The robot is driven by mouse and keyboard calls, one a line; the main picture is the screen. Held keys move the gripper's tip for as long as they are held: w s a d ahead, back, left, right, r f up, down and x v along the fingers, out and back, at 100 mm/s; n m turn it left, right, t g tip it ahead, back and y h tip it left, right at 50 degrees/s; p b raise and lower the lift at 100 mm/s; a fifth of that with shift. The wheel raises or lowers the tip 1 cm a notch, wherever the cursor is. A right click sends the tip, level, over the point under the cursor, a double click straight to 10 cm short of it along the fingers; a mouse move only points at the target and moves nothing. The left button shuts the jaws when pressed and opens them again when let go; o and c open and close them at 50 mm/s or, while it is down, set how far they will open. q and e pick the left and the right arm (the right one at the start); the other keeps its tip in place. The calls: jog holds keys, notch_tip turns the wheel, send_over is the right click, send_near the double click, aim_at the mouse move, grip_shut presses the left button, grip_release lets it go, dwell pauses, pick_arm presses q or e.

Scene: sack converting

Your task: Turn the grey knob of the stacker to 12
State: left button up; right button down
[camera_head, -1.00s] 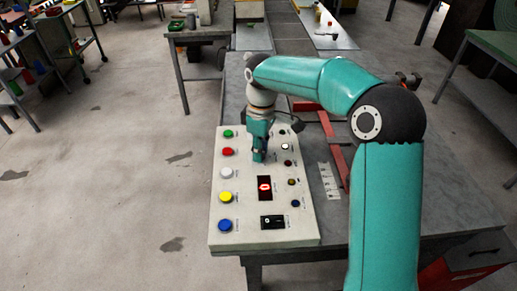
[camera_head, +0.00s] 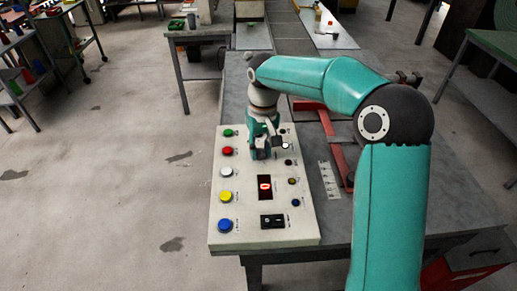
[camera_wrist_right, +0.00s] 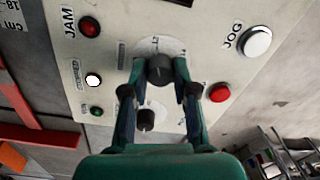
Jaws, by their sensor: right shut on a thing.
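The pale control panel (camera_head: 235,200) lies on the grey table. In the right wrist view, a dark grey knob (camera_wrist_right: 159,69) on a light round dial (camera_wrist_right: 165,46) sits between my right gripper's fingertips (camera_wrist_right: 160,72). The fingers are shut on it from both sides. The marks on the dial are too small to read surely. In the head view my right gripper (camera_head: 262,151) points down at the panel's upper middle and hides the knob. A second dark knob (camera_wrist_right: 146,120) lies between the fingers, nearer the palm. My left gripper is not in view.
Coloured buttons line the panel's left side, among them a red one (camera_head: 227,151) and a yellow one (camera_head: 225,197). Small lamps line the right side.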

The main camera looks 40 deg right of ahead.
aim_at(262, 150)
jog(key=shift+w+r+m, duration=0.1)
jog(key=shift+w+m, duration=0.05)
jog(key=shift+m, duration=0.35)
jog(key=c, duration=0.9)
grip_release()
notch_tip(262, 150, up, 12)
jog(key=shift+d, duration=0.15)
jog(key=shift+f, duration=0.2)
